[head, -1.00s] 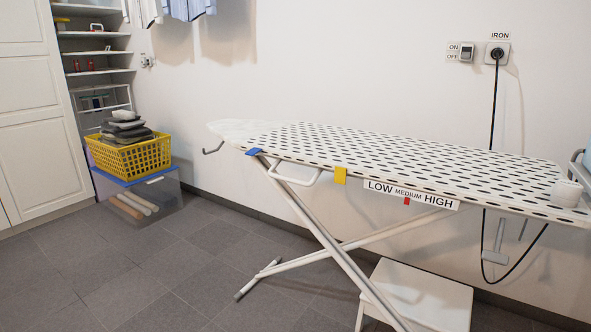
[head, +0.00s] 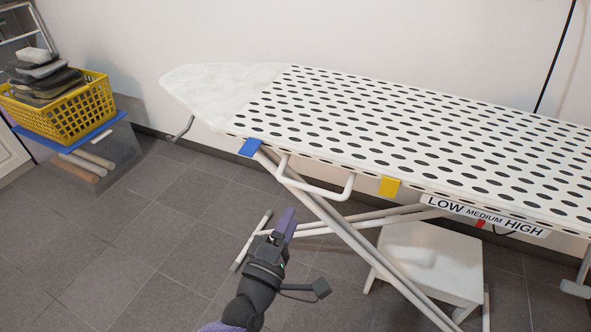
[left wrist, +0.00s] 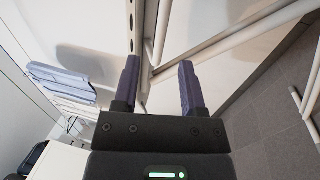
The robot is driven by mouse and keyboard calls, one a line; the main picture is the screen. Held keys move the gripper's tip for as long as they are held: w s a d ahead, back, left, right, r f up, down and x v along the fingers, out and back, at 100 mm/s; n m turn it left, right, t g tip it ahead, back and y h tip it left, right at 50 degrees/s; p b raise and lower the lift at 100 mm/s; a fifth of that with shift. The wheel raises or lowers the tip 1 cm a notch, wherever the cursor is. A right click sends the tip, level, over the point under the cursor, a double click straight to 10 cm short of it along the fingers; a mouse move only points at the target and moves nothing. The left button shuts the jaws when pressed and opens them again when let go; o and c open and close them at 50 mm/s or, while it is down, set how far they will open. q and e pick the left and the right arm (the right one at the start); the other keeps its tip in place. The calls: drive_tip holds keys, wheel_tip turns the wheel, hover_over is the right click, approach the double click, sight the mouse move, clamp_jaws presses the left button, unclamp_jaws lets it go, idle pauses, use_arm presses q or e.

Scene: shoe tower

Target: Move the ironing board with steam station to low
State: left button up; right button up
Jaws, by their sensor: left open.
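The ironing board (head: 440,131) stands raised on crossed white legs (head: 355,245), its white cover dotted with black ovals. Its front edge carries a blue tab (head: 250,147), a white loop handle (head: 318,192), a yellow tab (head: 389,187) and a LOW MEDIUM HIGH label (head: 445,205). A red marker (head: 480,224) sits at the label's lower edge, by MEDIUM. My left gripper (head: 286,222) is below and in front of the handle, apart from it. In the left wrist view its purple fingers (left wrist: 158,72) are spread and empty, with white tubes beyond them. The steam station is not clearly visible.
A white step stool (head: 430,258) stands under the board, behind the legs. A yellow basket (head: 65,112) of dark folded items sits on a clear bin (head: 90,160) at the left. The tiled floor (head: 140,240) at front left is clear.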

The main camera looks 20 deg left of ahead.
sight(308, 186)
use_arm(q)
drive_tip(key=w, duration=0.2)
drive_tip(key=w+b, duration=0.1)
drive_tip(key=w, duration=0.2)
drive_tip(key=w+r+b, duration=0.1)
drive_tip(key=w, duration=0.2)
drive_tip(key=shift+d, duration=0.3)
drive_tip(key=shift+w+r, duration=0.2)
drive_tip(key=shift+w, duration=0.15)
use_arm(e)
drive_tip(key=x, duration=0.2)
drive_tip(key=shift+s+f, duration=0.2)
drive_tip(key=shift+s, duration=0.15)
use_arm(q)
clamp_jaws()
